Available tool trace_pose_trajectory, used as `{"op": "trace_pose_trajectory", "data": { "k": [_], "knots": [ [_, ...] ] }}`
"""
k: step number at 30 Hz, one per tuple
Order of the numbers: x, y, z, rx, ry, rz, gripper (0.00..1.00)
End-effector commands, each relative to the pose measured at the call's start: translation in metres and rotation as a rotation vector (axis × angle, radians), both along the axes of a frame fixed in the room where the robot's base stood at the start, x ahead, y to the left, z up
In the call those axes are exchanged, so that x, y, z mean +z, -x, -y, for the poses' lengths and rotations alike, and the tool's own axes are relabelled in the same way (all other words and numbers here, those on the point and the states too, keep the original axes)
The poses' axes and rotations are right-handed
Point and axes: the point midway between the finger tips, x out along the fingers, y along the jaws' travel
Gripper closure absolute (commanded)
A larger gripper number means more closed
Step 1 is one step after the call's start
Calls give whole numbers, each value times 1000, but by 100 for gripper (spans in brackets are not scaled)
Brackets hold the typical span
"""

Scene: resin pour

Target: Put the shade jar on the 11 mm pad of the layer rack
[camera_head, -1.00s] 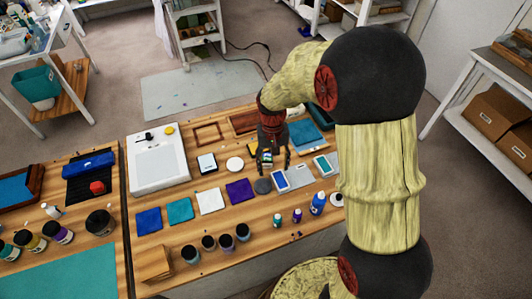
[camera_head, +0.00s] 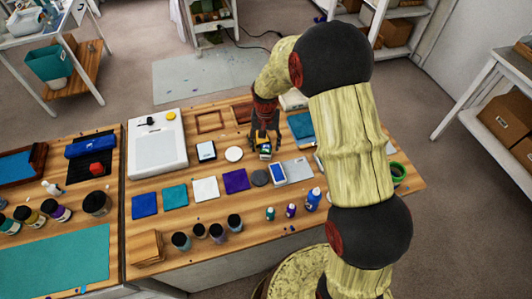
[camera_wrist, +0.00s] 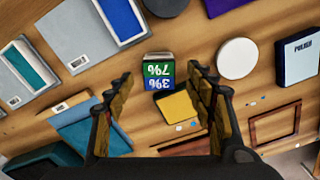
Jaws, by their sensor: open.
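My gripper (camera_head: 264,147) is open and points down over the back middle of the table. Between and just beyond its fingertips in the wrist view (camera_wrist: 160,72) is a small block (camera_wrist: 158,73) with green "7%" and blue "3%" faces. It also shows below the fingers in the head view (camera_head: 265,154). A yellow piece (camera_wrist: 177,107) lies by the block. Several dark-lidded jars (camera_head: 199,231) stand at the table's front; I cannot tell which is the shade jar. Grey plates with blue and teal panels (camera_wrist: 72,42) lie beside the gripper. I cannot read any 11 mm mark or identify the layer rack.
Blue, teal, white and purple squares (camera_head: 235,180) form a row. Small bottles (camera_head: 313,198) stand front right. An empty wooden frame (camera_head: 209,121) lies behind. My arm hides the table's right part.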

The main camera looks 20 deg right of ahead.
Motion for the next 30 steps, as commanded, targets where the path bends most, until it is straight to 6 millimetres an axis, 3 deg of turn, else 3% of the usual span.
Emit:
{"op": "trace_pose_trajectory", "data": {
  "k": [3, 6, 13, 30],
  "knots": [
    [-22, 2, 1, 0, 0, -5, 45],
    [-32, 1, 1, 0, 0, -3, 45],
    [-33, 1, 1, 0, 0, -2, 45],
    [-33, 1, 1, 1, 0, -2, 77]
  ]
}}
